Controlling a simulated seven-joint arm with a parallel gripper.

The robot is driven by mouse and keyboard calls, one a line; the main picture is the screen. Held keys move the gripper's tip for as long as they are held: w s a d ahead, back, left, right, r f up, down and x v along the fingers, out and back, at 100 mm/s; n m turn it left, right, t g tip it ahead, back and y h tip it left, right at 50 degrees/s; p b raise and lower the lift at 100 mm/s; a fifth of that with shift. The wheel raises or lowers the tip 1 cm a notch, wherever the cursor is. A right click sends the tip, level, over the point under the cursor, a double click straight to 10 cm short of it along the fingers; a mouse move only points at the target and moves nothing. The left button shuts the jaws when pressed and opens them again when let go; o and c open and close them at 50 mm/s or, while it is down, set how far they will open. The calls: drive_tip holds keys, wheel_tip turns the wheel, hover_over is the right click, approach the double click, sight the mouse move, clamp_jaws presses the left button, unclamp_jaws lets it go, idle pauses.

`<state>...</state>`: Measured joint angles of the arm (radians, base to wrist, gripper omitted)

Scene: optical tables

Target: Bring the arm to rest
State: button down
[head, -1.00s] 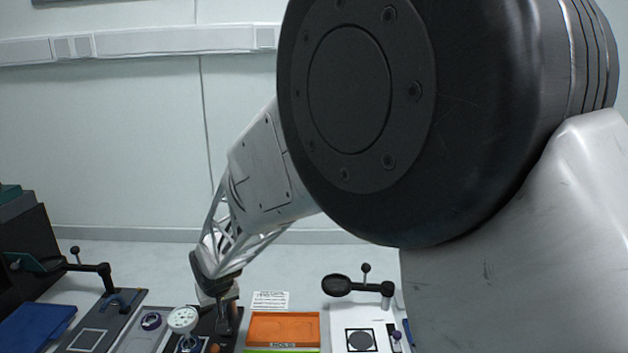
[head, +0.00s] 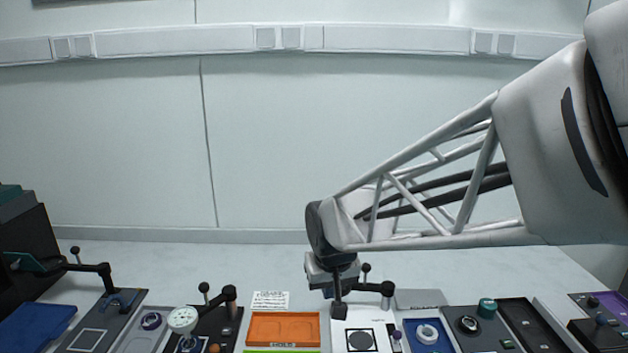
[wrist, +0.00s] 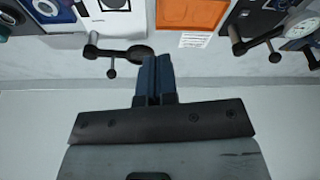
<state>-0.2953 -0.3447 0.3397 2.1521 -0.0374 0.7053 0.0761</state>
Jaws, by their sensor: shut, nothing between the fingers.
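My gripper (head: 338,311) hangs at the end of my arm in the head view, over the white station with the black square target (head: 361,340). In the wrist view its blue-grey fingers (wrist: 154,62) are together with nothing between them. A black lever arm with a round pad (wrist: 128,52) is close to the fingertips in the wrist view; I cannot tell whether they touch. In the head view my gripper partly hides that lever arm (head: 377,287).
An orange tray (head: 283,316) and a printed sheet (head: 270,300) lie left of my gripper. A dial gauge (head: 183,320) stands farther left. A blue station with a white ring (head: 427,334) and a green knob (head: 487,307) are to the right. The pale tabletop behind (head: 150,262) is clear.

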drive_tip(key=s+d+r+m, duration=0.1)
drive_tip(key=s+d, duration=0.6)
drive_tip(key=s, duration=0.4)
drive_tip(key=s+d+r+m+h, duration=0.1)
drive_tip(key=s+d+m, duration=0.1)
drive_tip(key=s+d, duration=0.6)
drive_tip(key=s, duration=0.2)
drive_tip(key=shift+s+d+r+g, duration=0.25)
drive_tip(key=shift+s+r+g, duration=0.1)
drive_tip(key=shift+r+g, duration=0.05)
